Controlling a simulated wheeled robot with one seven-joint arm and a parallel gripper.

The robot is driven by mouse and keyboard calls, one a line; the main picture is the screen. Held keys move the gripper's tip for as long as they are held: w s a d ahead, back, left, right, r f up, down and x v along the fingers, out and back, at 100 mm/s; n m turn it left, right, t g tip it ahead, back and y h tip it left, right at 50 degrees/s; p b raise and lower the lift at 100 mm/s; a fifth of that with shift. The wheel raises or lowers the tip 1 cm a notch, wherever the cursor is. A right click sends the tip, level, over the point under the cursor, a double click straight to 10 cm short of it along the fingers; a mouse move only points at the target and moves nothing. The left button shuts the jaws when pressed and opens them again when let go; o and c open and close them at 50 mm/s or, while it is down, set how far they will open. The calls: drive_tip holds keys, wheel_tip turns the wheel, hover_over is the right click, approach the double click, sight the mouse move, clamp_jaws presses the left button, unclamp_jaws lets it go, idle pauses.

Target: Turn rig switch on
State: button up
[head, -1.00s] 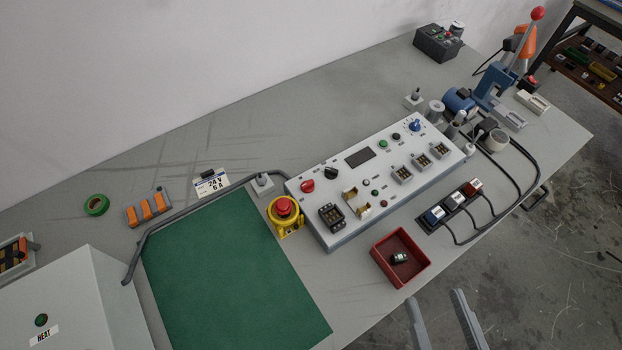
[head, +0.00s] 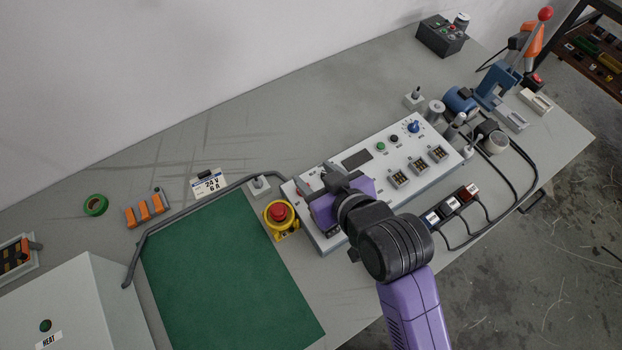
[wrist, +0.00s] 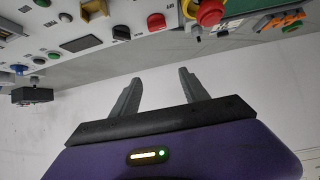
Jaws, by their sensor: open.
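The white control panel (head: 375,151) stands on the bench, partly covered by my arm. In the wrist view a red knob (wrist: 156,21) and a black knob (wrist: 122,33) sit side by side on it, with small labels I cannot read. I cannot tell which one is the rig switch.
A yellow-based red emergency button (head: 279,213) is close left of my gripper, with a grey bent rail (head: 190,203) and green mat (head: 225,275) beside it. A blue knob (head: 413,127) and sockets are on the panel's right.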

drive_tip(key=s+f, duration=0.1)
drive_tip(key=f+g, duration=0.1)
drive_tip(key=s+f+g, duration=0.1)
drive_tip(key=f, duration=0.1)
drive_tip(key=shift+s+d+n+h, duration=0.3)
drive_tip(key=shift+d, duration=0.05)
drive_tip(key=shift+p+x, duration=0.4)
drive_tip(key=shift+x, duration=3.4)
clamp_jaws()
